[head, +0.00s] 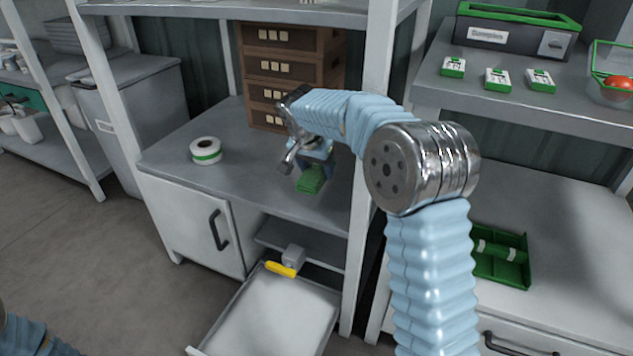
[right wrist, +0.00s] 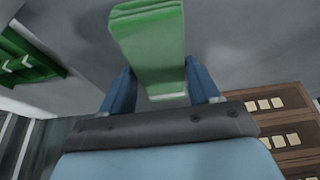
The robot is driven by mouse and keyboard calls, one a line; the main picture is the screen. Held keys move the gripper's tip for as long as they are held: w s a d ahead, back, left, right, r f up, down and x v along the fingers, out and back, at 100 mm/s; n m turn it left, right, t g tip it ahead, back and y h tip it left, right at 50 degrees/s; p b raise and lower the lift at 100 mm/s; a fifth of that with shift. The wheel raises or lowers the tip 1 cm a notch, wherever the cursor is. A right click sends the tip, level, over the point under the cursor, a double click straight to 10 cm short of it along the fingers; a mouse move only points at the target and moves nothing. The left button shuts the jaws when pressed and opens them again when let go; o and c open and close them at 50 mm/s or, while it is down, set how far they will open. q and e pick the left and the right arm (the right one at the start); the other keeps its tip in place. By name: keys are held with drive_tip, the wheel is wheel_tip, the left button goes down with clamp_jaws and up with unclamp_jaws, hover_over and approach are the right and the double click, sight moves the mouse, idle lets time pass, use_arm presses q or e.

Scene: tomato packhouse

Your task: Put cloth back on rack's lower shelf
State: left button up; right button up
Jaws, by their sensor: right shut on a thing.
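The green folded cloth (head: 311,180) is at the lower shelf (head: 240,180) of the rack, near its front right part. It also shows in the right wrist view (right wrist: 150,45), between the two blue fingers. My right gripper (head: 314,162) reaches down over the shelf and is shut on the cloth. I cannot tell whether the cloth touches the shelf surface. Only a piece of my left arm shows at the bottom left corner; its gripper is out of view.
A white tape roll with a green band (head: 206,151) lies left on the shelf. Stacked brown crates (head: 268,67) stand behind the gripper. A rack post (head: 368,130) is close to the right. Below, an open drawer (head: 265,325) holds a yellow-handled tool (head: 281,269).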

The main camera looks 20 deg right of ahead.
sight(314, 173)
drive_tip(key=shift+f+b, duration=0.35)
drive_tip(key=shift+f, duration=1.65)
drive_tip(key=shift+f, duration=0.2)
drive_tip(key=o, duration=1.1)
drive_tip(key=shift+r, duration=0.1)
drive_tip(key=shift+r, duration=0.2)
drive_tip(key=p+v, duration=0.1)
drive_tip(key=v, duration=1.1)
drive_tip(key=shift+p, duration=0.35)
